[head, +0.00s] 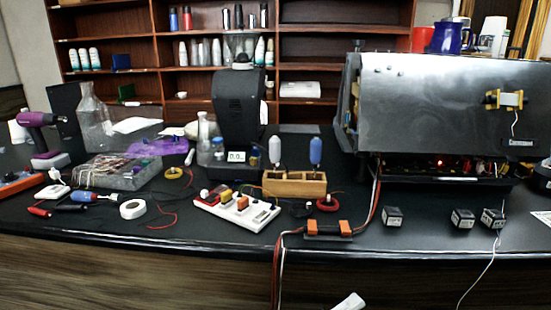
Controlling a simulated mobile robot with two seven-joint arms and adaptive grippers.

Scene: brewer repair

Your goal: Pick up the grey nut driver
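A wooden block (294,190) stands near the front of the black counter, at the middle of the head view. Two drivers stand upright in it, handles up. The left one has a pale grey handle (274,150) and appears to be the grey nut driver. The right one has a blue handle (315,152). Their lower ends are hidden in the block. Neither of my grippers can be made out in the head view, and nothing is touching the drivers.
An orange-ended part (328,229) and wires lie at the front edge.

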